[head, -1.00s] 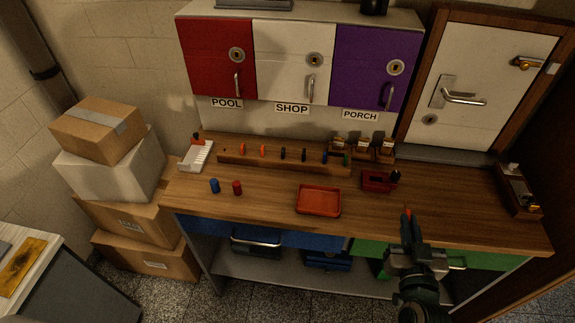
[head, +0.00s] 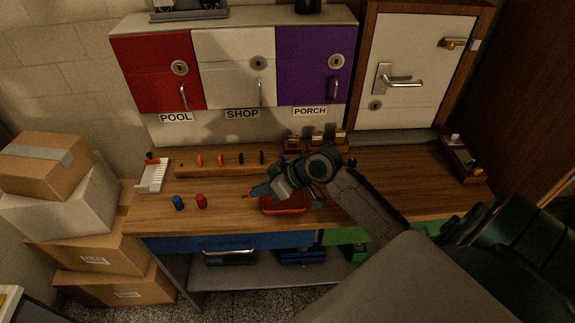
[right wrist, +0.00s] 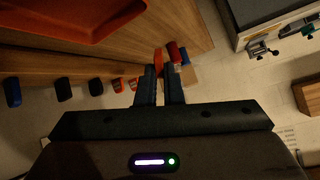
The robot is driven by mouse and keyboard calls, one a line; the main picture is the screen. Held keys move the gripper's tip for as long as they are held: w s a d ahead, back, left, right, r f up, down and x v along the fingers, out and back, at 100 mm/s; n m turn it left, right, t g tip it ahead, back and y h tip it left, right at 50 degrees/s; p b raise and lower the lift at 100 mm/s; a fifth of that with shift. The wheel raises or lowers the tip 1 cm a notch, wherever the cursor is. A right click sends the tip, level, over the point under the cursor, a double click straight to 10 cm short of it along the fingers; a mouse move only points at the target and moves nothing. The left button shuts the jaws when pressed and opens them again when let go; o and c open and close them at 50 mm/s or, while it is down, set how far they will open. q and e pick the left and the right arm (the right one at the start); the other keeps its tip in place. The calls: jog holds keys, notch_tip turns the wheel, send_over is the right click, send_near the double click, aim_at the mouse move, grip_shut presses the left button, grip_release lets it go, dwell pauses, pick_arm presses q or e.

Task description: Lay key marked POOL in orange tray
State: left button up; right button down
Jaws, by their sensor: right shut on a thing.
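My right gripper (head: 254,192) is shut on an orange-headed key (right wrist: 158,61), which sticks out past the fingertips in the right wrist view. Any marking on the key is too small to read. My gripper and wrist hide much of the tray there. In the right wrist view the tray (right wrist: 62,22) is at the top left, apart from the fingertips. My left gripper is not in view.
A wooden rack (head: 189,171) with several coloured keys stands behind the tray. A blue cylinder (head: 178,202) and a red cylinder (head: 201,201) stand left of it. A POOL label (head: 176,118) hangs under the red cabinet (head: 150,75).

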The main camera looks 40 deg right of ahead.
jog(key=s+d+r+n+g, duration=0.1)
jog(key=d+r+g, duration=0.3)
jog(key=d, duration=0.4)
jog(key=shift+h, duration=0.3)
jog(key=f+b, duration=0.5)
jog(key=shift+s+f, duration=0.2)
jog(key=shift+f+b, duration=0.35)
jog(key=shift+b, duration=0.25)
jog(key=shift+f+b, duration=0.35)
jog(key=c, duration=1.5)
grip_release()
